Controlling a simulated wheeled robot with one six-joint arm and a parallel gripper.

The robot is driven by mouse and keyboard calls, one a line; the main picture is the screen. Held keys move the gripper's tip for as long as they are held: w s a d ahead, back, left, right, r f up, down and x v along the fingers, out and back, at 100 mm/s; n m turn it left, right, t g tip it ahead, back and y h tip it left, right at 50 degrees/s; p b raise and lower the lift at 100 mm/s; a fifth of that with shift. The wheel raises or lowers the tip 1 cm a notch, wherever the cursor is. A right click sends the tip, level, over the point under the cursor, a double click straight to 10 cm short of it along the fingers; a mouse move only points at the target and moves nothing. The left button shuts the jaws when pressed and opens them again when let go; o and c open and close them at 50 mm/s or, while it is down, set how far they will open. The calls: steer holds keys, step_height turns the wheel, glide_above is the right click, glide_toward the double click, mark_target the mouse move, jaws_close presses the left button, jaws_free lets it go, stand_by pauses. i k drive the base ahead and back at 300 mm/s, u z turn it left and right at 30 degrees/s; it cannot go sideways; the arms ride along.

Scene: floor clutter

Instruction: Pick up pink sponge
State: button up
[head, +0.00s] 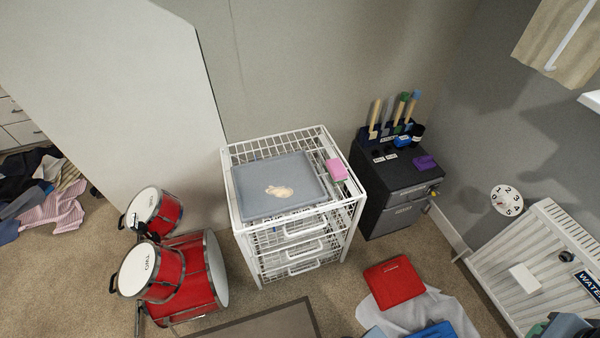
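A small pink sponge (336,169) lies on top of a white wire drawer unit (290,228), near its right side. It sits just right of a grey tray (247,201) that takes up most of the unit's top. A pale yellowish item (279,191) lies in the tray. My gripper is not in view, so its distance from the sponge does not show.
A red drum set (185,275) stands left of the unit. A dark cabinet (392,192) with tools and a purple item (425,163) stands at right. A red item (393,283) and grey cloth (432,310) lie on the floor. Carpet (258,300) shows in front.

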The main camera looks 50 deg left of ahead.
mark_target(336, 170)
steer(key=u, duration=2)
steer(key=i, duration=1)
